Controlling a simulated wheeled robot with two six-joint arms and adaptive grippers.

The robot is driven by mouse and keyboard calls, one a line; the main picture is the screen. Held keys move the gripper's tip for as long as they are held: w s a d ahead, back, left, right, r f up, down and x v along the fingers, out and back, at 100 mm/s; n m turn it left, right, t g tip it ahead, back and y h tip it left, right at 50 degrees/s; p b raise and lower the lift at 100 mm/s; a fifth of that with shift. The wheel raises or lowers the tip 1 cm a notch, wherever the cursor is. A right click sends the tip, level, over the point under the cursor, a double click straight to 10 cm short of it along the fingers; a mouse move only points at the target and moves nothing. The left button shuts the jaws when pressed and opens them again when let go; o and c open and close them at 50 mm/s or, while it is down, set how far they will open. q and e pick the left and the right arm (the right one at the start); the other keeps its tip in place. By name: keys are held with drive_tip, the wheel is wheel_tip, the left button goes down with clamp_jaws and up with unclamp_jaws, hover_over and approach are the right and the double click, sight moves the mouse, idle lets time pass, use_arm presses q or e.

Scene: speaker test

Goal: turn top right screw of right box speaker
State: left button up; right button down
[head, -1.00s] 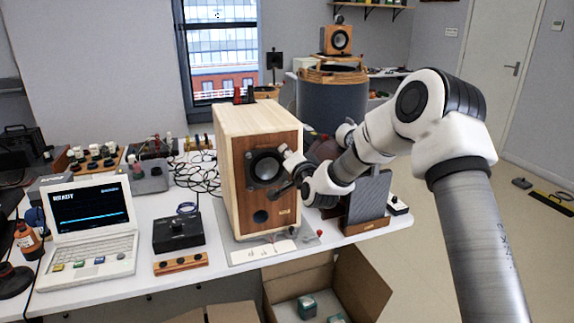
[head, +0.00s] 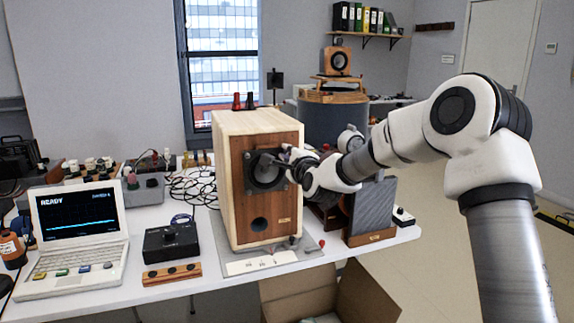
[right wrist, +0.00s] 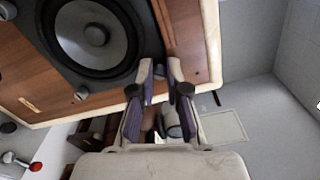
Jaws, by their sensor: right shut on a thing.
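The box speaker (head: 228,182) stands upright on the table, its brown front (head: 287,222) carrying a round dark driver (head: 266,169) on a dark plate. My right gripper (head: 281,161) is at the upper right of that driver. In the right wrist view the driver (right wrist: 92,35) fills the upper left, and a grey screw (right wrist: 81,93) shows at one corner of its plate. My right gripper (right wrist: 161,70) is shut at another plate corner, on the top right screw; the fingertips hide most of this screw. My left gripper is not in view.
A laptop (head: 77,222), a black box with a knob (head: 171,243) and cables (head: 190,185) lie left of the speaker. A grey panel (head: 371,208) stands close on its right, under my arm. An open carton (head: 365,292) is below the table's front edge.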

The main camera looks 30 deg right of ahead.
drive_tip(key=shift+m+b, duration=0.85)
drive_tip(key=shift+m, duration=0.35)
drive_tip(key=c, duration=1.2)
unclamp_jaws()
drive_tip(key=shift+s+d, duration=0.1)
drive_tip(key=v, duration=1.2)
drive_tip(key=shift+f, duration=0.1)
